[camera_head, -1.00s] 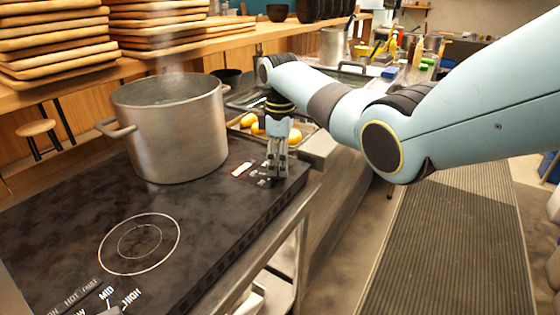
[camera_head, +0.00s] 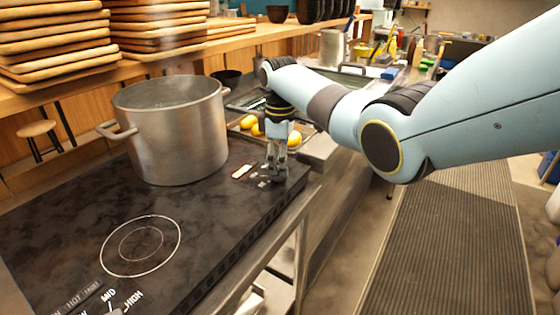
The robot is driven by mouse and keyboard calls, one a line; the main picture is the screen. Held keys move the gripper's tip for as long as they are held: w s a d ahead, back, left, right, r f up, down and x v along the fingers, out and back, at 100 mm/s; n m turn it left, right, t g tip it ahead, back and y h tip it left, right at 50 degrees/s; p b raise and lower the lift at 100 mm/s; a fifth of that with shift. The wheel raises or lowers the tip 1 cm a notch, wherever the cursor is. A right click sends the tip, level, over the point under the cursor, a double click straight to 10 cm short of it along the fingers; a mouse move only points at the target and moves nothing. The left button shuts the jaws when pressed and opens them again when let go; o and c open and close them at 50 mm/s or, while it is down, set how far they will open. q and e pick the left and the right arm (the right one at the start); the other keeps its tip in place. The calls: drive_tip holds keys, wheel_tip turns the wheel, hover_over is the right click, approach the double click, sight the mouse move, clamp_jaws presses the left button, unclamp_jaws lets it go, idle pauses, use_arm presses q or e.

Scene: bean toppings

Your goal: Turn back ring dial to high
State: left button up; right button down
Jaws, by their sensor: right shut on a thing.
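My right gripper (camera_head: 275,172) points down at the far right corner of the black cooktop (camera_head: 215,205). Its fingers are shut on the back ring dial, which they mostly hide; I cannot read where the dial points. Small pale markings (camera_head: 243,171) show just left of the fingers. A large metal pot (camera_head: 175,135) stands on the back part of the cooktop, left of the gripper, and covers the back ring. My left gripper is not in view.
The empty front ring (camera_head: 141,246) is near the front left. Front dial labels, with MID and HIGH (camera_head: 133,300) readable, are at the bottom edge. A tray of yellow items (camera_head: 250,124) is behind the gripper. Stacked wooden trays (camera_head: 55,40) stand on the back shelf.

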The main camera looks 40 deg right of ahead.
drive_tip(key=m+p, duration=0.3)
drive_tip(key=m, duration=0.1)
drive_tip(key=shift+r, duration=0.2)
drive_tip(key=m+p, duration=0.2)
drive_tip(key=m, duration=0.2)
drive_tip(key=shift+a+m, duration=0.15)
drive_tip(key=shift+m, duration=0.15)
drive_tip(key=m+p, duration=0.1)
drive_tip(key=m, duration=0.3)
drive_tip(key=shift+f+m, duration=0.1)
drive_tip(key=shift+m, duration=0.2)
drive_tip(key=shift+a+m+p, duration=0.1)
drive_tip(key=shift+m+p, duration=0.3)
drive_tip(key=shift+m, duration=1.5)
drive_tip(key=shift+w, duration=0.1)
drive_tip(key=c, duration=1.3)
unclamp_jaws()
